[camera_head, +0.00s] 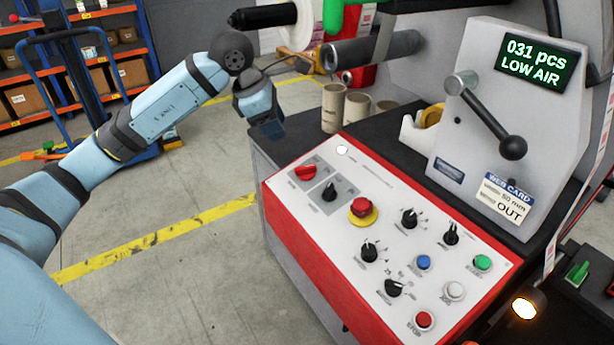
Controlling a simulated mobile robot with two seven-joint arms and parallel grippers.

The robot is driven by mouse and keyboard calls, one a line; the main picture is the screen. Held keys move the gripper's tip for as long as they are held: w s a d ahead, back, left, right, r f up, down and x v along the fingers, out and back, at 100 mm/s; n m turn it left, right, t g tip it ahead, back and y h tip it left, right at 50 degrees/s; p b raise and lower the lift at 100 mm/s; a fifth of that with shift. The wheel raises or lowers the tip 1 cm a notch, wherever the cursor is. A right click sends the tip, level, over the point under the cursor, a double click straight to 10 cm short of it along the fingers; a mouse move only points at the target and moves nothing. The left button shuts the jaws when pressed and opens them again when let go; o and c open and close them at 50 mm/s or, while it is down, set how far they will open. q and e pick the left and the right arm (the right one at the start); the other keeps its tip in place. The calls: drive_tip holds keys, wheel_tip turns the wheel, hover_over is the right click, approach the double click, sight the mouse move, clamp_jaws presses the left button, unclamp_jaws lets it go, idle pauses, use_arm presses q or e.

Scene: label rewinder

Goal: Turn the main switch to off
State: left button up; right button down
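The control panel (340,215) is a white sloped face with a red border on the machine's front. A red rotary knob (306,172) sits on a grey plate at its upper left corner; it looks like the main switch, but its label is too small to read. A black rotary knob (329,191) is on a similar plate beside it. My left arm reaches in from the left, and its dark end, with the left gripper (271,128), is above and left of the red knob, apart from it. The fingers cannot be made out. My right gripper is not in view.
A red mushroom button (361,207) on a yellow ring, several black knobs and coloured buttons fill the panel. Cardboard cores (334,108) stand behind it. A lever with a black ball (513,147) juts out below the display (537,62), reading "031 pcs LOW AIR".

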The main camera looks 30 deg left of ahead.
sight(301, 168)
use_arm(q)
drive_tip(key=b+x, duration=0.1)
drive_tip(key=x, duration=1.2)
drive_tip(key=shift+w+f+b, duration=0.1)
drive_tip(key=shift+f+b, duration=0.25)
clamp_jaws()
